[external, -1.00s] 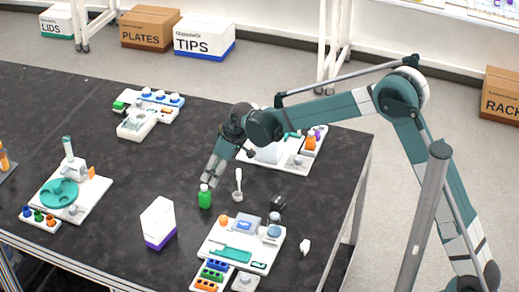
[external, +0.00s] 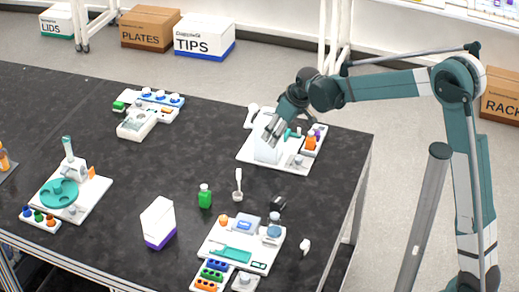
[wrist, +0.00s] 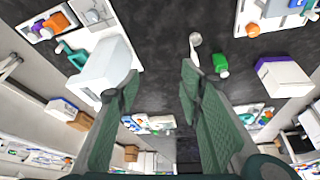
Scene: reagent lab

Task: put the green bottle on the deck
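The green bottle (external: 205,198) with a pale cap stands upright on the dark table, left of a white spoon-like tool (external: 238,184). It also shows in the wrist view (wrist: 220,65), to the right of my fingers. My gripper (external: 271,131) is open and empty, up and to the right of the bottle, over or beside a white block-shaped device (external: 267,152) on the back-right board. In the wrist view my gripper (wrist: 158,78) has its fingers wide apart, with that device by the left finger. I cannot tell which surface is the deck.
A white-and-purple box (external: 158,223) stands left of the bottle. A white board (external: 210,238) with several items lies in front, beside racks of coloured caps. A small black object (external: 278,203) lies to the right.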

